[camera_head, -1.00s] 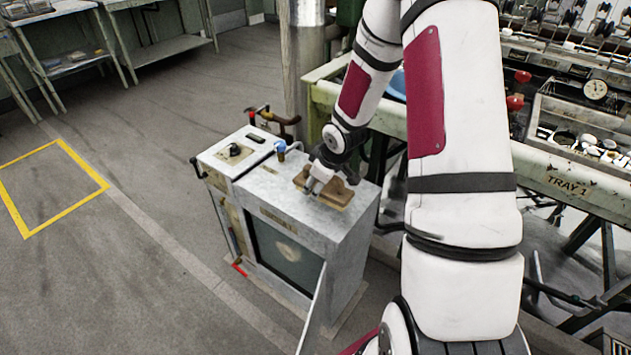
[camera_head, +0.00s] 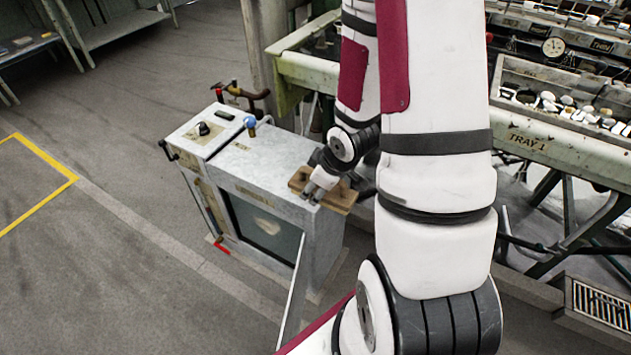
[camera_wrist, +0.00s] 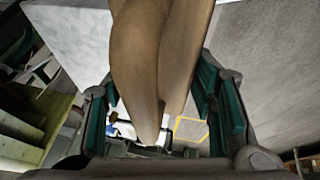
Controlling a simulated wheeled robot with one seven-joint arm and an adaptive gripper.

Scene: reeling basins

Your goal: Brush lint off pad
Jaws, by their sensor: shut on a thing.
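My gripper (camera_head: 318,184) is shut on a brown wooden brush (camera_head: 338,196), held near the right front edge of the grey cabinet's top (camera_head: 265,155). In the wrist view the brush's smooth wooden body (camera_wrist: 150,50) sits between my gripper's green finger pads (camera_wrist: 160,108). Its bristles are not clearly visible. A dark green-grey panel, likely the pad (camera_head: 240,212), shows in the cabinet's front opening, with a pale patch like lint (camera_head: 267,226) on it. The brush is above and to the right of this panel, apart from it.
A thin door-like panel (camera_head: 292,290) stands out from the cabinet's right front. A blue-topped knob (camera_head: 251,124) and a black knob (camera_head: 203,129) rise from its top. A green bench with TRAY 1 (camera_head: 528,142) stands at right. The floor left and front is open.

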